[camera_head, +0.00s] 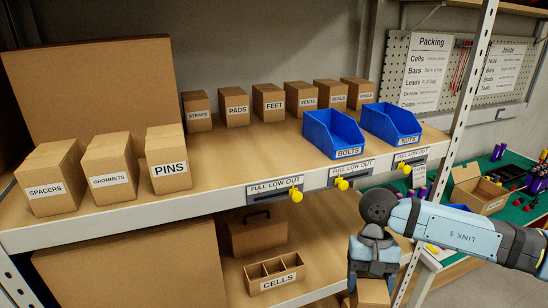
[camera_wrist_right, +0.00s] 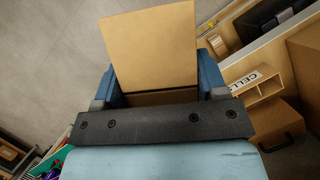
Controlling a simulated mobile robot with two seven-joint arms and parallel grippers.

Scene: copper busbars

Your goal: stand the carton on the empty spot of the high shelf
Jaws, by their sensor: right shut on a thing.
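The carton (camera_head: 372,293) is plain brown and hangs below my right gripper (camera_head: 375,268), low in front of the shelf unit at the bottom right of the head view. In the right wrist view the carton (camera_wrist_right: 150,48) sits between the two blue fingers of the gripper (camera_wrist_right: 158,84), which is shut on it. Any label on it is hidden. The high shelf (camera_head: 250,160) has a bare stretch between the PINS carton (camera_head: 168,160) and the blue BOLTS bin (camera_head: 333,134). My left gripper is out of view.
SPACERS (camera_head: 50,178) and GROMMETS (camera_head: 110,167) cartons stand left of PINS. A row of small cartons, including PADS (camera_head: 236,105), stands behind. A NUTS bin (camera_head: 391,124) is right of BOLTS. Yellow knobs (camera_head: 296,195) project from the shelf front. A shelf post (camera_head: 463,110) rises at right.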

